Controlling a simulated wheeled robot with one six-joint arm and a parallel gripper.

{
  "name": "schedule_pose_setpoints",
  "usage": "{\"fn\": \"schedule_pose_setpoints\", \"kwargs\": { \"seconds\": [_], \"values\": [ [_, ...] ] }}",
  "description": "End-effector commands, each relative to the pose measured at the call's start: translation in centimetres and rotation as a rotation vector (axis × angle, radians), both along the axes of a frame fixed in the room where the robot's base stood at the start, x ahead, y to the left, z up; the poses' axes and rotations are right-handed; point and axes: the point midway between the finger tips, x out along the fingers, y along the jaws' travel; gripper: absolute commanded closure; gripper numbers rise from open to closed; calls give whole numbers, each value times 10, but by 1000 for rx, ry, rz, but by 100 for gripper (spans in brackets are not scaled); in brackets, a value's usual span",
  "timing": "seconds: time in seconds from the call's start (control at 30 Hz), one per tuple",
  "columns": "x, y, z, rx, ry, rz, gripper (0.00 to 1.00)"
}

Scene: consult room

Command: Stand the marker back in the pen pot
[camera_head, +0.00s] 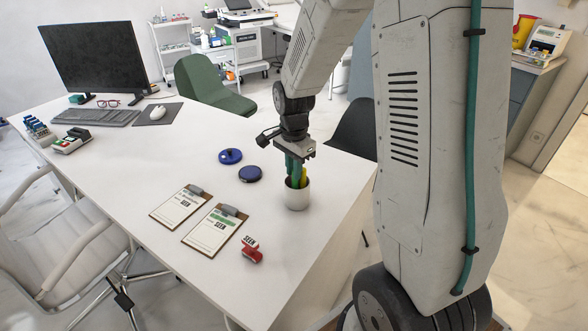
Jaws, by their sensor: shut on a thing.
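The white pen pot (297,198) stands upright near the right edge of the white desk. My gripper (295,162) is right above the pot, pointing down, shut on a slim green item, which looks like the marker (293,172). Its lower end is at or inside the pot's mouth; I cannot tell whether it touches the bottom. A yellow item (303,180) shows beside it at the pot's mouth. The fingertips are small and partly blend with the green, so the exact grip is hard to see.
Two blue round items (250,174) lie left of the pot. Two clipboards (215,228) and red stamps (251,250) lie in front. A monitor (95,57), keyboard (97,117) and mouse (157,112) are at the far left. The desk's middle is clear.

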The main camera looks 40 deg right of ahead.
Motion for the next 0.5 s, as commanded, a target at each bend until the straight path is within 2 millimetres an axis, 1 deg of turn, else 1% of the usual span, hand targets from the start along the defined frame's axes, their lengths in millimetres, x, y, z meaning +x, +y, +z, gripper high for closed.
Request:
{"fn": "schedule_pose_setpoints", "kwargs": {
  "seconds": [0.03, 0.37, 0.4, 0.47, 0.5],
  "values": [
    [0, 0, -4, 0, 1, 0, 100],
    [0, 0, -7, 0, -1, 0, 100],
    [0, 0, -7, -1, -2, 0, 79],
    [0, 0, -6, -1, -2, 0, 62],
    [0, 0, -6, -1, -2, 0, 62]
  ]
}}
